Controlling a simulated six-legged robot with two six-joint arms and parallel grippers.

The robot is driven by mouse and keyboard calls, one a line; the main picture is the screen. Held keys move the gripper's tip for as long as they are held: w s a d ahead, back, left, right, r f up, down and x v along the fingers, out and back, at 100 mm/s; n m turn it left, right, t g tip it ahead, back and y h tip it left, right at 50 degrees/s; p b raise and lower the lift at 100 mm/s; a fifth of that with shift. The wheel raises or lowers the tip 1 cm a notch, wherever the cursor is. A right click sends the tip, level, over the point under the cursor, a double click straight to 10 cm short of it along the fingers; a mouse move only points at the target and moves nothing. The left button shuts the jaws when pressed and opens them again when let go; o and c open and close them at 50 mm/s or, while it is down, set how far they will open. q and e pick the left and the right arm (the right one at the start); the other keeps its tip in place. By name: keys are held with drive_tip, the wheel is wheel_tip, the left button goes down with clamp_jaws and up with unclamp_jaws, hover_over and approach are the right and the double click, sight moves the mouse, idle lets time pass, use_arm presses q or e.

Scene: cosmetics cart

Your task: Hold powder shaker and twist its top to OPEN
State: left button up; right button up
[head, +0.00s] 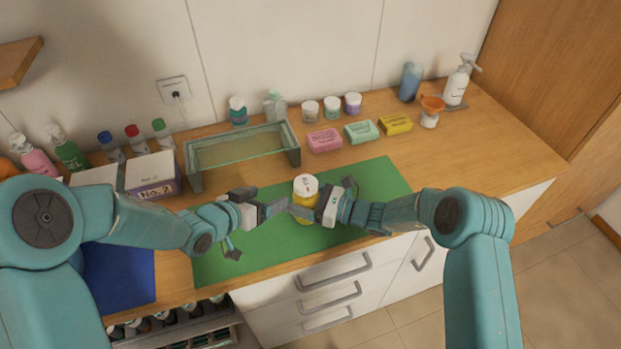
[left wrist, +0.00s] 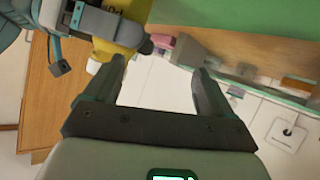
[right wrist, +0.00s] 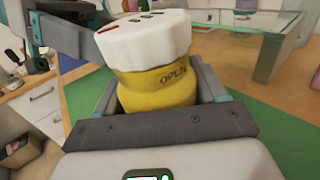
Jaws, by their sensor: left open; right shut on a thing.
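The powder shaker has a yellow body (right wrist: 158,92) and a white top (right wrist: 145,42) with small marks and one red mark. Dark lettering reading OPEN shows on its yellow collar. In the head view the shaker (head: 305,187) is above the green mat, top up. My right gripper (head: 316,207) is shut around the yellow body, below the white top. My left gripper (head: 278,208) is open, just left of the shaker. In the left wrist view one left fingertip is close to the white top (left wrist: 94,67); I cannot tell whether they touch. The space between the left fingers is empty.
The green mat (head: 385,180) is mostly clear. A glass tray (head: 215,165) stands behind it, with pink (head: 324,140), mint and yellow soaps to its right.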

sight(313, 177)
use_arm(q)
drive_tip(key=s+d+r+m+t+h, duration=0.2)
drive_tip(key=s+d+m+t+h, duration=0.1)
drive_tip(key=s+m+h, duration=0.15)
drive_tip(key=shift+n, duration=0.45)
drive_tip(key=x, duration=1.1)
drive_tip(key=shift+w+d+r, duration=0.15)
drive_tip(key=shift+w+d, duration=0.1)
drive_tip(key=c, duration=1)
